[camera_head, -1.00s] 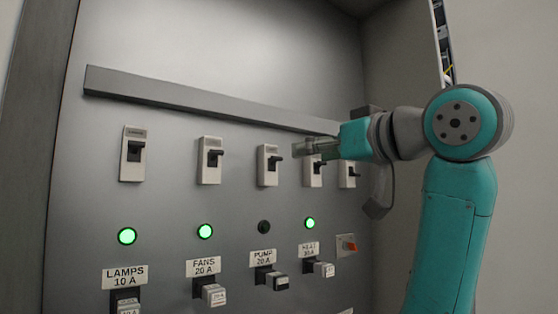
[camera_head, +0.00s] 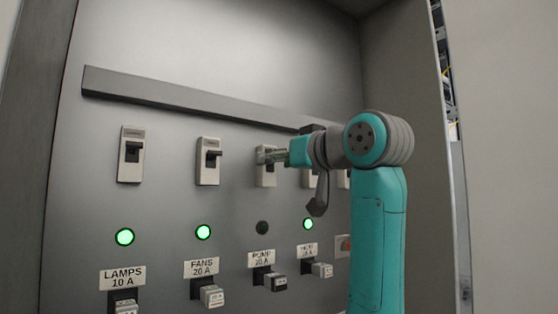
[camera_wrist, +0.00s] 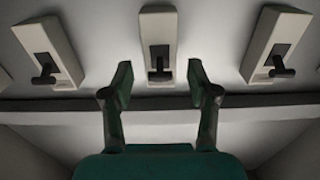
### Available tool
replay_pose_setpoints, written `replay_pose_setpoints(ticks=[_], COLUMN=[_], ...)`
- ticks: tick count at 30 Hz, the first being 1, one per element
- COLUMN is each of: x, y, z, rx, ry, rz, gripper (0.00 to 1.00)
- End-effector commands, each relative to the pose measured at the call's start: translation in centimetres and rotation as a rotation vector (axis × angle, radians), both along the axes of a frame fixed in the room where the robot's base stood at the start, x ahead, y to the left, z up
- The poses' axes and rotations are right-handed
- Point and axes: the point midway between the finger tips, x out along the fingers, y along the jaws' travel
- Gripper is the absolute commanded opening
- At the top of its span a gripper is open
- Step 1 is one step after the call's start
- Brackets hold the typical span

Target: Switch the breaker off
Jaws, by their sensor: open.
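A row of pale breakers with black levers is on the grey panel. The left breaker (camera_head: 131,169), above the LAMPS label, and the second breaker (camera_head: 208,174), above FANS, are in clear view. The third breaker (camera_head: 265,178), above PUMP, is partly covered by my gripper (camera_head: 272,156). Two more at the right are mostly hidden by my arm. In the wrist view, my gripper (camera_wrist: 160,82) is open, its fingers on either side of the black lever of the middle breaker (camera_wrist: 158,30). Contact cannot be told.
A long grey rail (camera_head: 180,97) runs above the breakers. Below are round lamps: green over LAMPS (camera_head: 125,237), FANS (camera_head: 203,232) and the fourth label (camera_head: 308,224), dark over PUMP (camera_head: 262,228). Block-shaped fittings (camera_head: 212,296) stick out lower down. Cabinet walls close the sides.

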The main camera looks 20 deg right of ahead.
Motion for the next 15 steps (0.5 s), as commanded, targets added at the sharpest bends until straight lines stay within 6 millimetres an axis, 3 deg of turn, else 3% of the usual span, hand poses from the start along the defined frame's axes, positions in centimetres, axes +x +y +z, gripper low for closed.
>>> replay_pose_setpoints(ticks=[3, 10, 15], x=[-0.01, -0.02, 0.01], y=[0.0, 0.0, 0.0], z=[-0.01, -0.01, -0.09], rx=[0.0, 0.0, 0.002], ry=[0.0, 0.0, -0.007], rz=[0.0, 0.0, 0.001], gripper=[0.59, 0.02, 0.0])
